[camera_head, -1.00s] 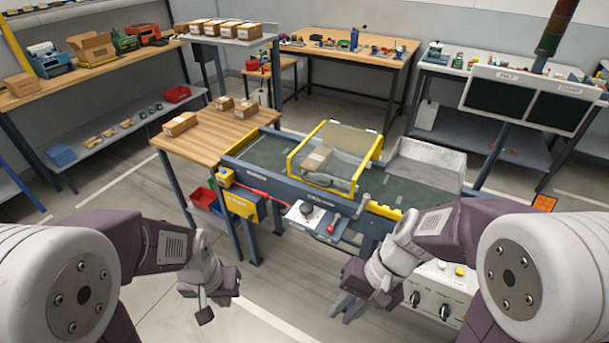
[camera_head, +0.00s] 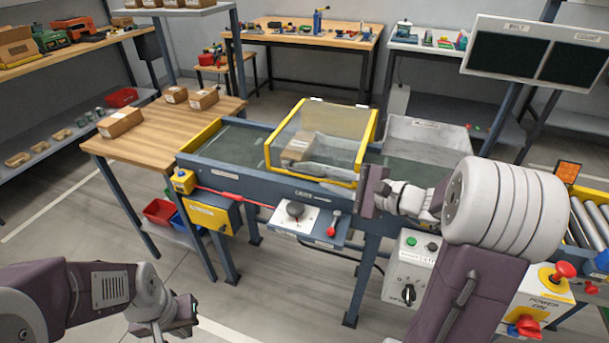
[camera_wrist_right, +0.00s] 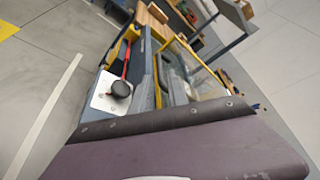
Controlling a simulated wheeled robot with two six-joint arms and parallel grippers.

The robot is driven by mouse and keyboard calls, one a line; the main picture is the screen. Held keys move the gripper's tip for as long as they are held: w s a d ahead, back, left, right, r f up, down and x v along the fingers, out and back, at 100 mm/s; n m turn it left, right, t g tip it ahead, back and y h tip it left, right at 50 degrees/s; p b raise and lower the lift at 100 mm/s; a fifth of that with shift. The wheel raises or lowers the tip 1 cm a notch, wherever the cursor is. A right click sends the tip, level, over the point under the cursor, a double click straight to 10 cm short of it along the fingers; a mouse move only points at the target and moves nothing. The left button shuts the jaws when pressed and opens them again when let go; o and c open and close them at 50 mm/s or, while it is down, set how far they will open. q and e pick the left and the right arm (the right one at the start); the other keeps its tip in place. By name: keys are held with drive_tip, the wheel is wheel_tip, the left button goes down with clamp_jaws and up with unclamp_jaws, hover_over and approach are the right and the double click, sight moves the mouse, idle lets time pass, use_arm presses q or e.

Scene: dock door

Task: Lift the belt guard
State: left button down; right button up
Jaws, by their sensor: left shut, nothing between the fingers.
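The belt guard (camera_head: 333,122) is a clear cover with a yellow frame over the green conveyor belt, in the middle of the head view. A cardboard box (camera_head: 298,147) shows beneath it. In the right wrist view the guard (camera_wrist_right: 204,80) lies beyond my dark gripper body. My right gripper (camera_head: 369,191) is beside the guard's near right corner; I cannot tell whether they touch. My left gripper (camera_head: 172,320) is shut and empty, low at the bottom left, away from the conveyor.
A control plate with a black knob (camera_head: 295,209) and a red-handled lever (camera_head: 332,229) stick out from the conveyor's front. A wooden table (camera_head: 160,135) with boxes adjoins its left end. A control box (camera_head: 408,268) stands below my right arm. The floor before the conveyor is clear.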

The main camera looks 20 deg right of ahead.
sight(311, 174)
drive_tip(key=x, duration=0.8)
clamp_jaws()
idle(1.1)
